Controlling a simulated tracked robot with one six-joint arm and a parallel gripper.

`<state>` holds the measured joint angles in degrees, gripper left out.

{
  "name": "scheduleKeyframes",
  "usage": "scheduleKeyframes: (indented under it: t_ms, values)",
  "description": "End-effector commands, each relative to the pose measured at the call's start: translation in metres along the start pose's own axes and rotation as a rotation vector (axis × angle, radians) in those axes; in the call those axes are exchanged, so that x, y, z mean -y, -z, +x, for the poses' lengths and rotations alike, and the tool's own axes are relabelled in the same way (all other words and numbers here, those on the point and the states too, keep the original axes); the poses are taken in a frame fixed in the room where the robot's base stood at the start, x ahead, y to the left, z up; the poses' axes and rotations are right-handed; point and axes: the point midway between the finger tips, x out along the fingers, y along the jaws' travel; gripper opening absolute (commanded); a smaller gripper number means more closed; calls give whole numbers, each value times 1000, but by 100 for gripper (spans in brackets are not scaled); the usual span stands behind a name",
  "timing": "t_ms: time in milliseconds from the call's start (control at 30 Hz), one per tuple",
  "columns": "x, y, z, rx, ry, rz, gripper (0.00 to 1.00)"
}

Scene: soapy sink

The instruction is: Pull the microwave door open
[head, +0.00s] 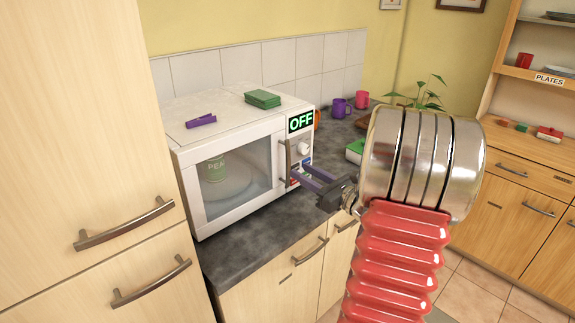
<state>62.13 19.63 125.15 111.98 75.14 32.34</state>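The white microwave (178,150) stands on the dark counter with its glass door (235,170) shut. A green can marked PEA (216,168) shows behind the glass. The vertical door handle (283,162) is at the door's right edge, beside the control panel with a green OFF display (300,122). My gripper (296,173) reaches in from the right, in front of the panel's lower part. Its two purple-grey fingers are apart, with a gap between them, and their tips are close to the handle. I cannot tell whether they touch it. Nothing shows held.
A green sponge (262,99) and a purple object (201,121) lie on the microwave. Mugs (341,108), a plant (420,95) and a green-and-white box (355,151) are behind on the counter. A tall cabinet (80,130) stands close on the left.

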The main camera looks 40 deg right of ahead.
Motion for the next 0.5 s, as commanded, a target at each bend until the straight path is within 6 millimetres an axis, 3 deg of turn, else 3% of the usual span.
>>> scheduleKeyframes:
  t_ms: [300,500]
  values:
    - [-1,0,49,1,-3,1,31]
    - [-1,0,68,1,-1,0,31]
